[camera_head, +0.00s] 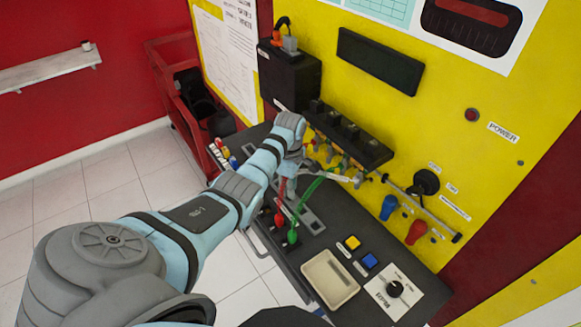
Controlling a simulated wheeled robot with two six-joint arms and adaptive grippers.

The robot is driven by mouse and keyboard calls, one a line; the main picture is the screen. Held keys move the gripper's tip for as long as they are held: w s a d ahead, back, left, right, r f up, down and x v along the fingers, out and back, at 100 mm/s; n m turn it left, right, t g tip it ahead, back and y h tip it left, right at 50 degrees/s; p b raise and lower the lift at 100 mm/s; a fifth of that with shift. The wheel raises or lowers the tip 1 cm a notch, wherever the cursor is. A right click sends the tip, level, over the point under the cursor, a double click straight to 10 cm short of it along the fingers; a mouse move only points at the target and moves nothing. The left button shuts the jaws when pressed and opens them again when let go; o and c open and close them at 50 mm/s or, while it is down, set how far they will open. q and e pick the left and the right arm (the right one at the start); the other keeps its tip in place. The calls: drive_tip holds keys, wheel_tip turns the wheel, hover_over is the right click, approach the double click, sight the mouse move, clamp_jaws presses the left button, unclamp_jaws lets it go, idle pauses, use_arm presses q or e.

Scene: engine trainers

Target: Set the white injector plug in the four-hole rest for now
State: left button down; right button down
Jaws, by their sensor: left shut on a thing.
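My left arm reaches over the black bench to the engine panel. My left gripper (345,178) is small and partly lost among cables below the black injector rail (345,135). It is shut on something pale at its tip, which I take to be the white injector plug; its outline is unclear. My right gripper is out of view.
An empty beige tray (330,279), a yellow button (352,243), a blue button (369,261) and a black knob (395,288) are nearer. Several coloured pieces (221,152) line the far left edge.

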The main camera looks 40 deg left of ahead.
use_arm(q)
drive_tip(key=shift+s+r, duration=0.1)
drive_tip(key=shift+s, duration=0.1)
drive_tip(key=shift+w, duration=0.15)
drive_tip(key=shift+f+b, duration=0.5)
drive_tip(key=shift+f, duration=0.45)
drive_tip(key=c, duration=1.7)
unclamp_jaws()
wheel_tip(320, 180, up, 4)
drive_tip(key=shift+r+p, duration=0.15)
drive_tip(key=shift+p, duration=0.45)
drive_tip(key=shift+r, duration=0.65)
